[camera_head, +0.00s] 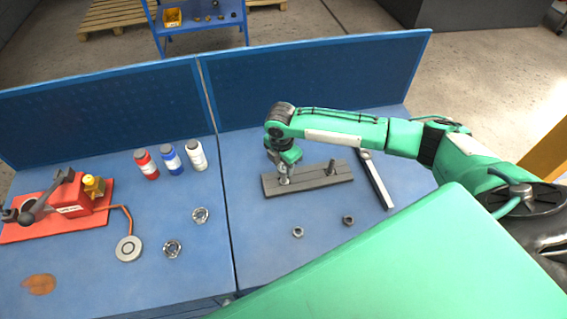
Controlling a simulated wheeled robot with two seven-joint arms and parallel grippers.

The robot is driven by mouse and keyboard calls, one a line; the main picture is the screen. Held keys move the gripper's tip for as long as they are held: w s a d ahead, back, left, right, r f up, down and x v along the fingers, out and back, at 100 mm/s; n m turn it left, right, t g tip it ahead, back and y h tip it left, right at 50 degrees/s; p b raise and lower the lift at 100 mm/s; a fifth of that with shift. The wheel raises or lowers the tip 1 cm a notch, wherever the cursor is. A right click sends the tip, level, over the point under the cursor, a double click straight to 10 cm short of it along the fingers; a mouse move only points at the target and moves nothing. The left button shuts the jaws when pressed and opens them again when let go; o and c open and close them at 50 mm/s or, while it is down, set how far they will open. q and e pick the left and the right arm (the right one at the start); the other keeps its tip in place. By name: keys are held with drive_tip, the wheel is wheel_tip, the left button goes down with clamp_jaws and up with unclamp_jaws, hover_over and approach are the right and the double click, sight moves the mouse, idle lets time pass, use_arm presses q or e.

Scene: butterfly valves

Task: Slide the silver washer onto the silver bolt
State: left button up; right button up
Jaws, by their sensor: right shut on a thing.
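A dark rectangular block (312,182) lies on the blue workbench in the middle. A silver bolt (285,178) stands upright near its left end. My right gripper (284,168) points down right over the silver bolt. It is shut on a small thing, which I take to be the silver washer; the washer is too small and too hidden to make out. I cannot tell whether it is around the bolt or just above it. My left gripper is not in view.
A dark bolt (331,167) stands at the block's right end. A silver nut (298,231) and a dark nut (348,220) lie in front. A grey bar (377,181) lies to the right. Bottles (171,160) and a red device (70,208) stand left. A blue panel (310,82) closes the back.

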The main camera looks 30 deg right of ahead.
drive_tip(key=shift+f, duration=0.35)
idle(0.3)
drive_tip(key=o, duration=1.1)
drive_tip(key=shift+o, duration=0.2)
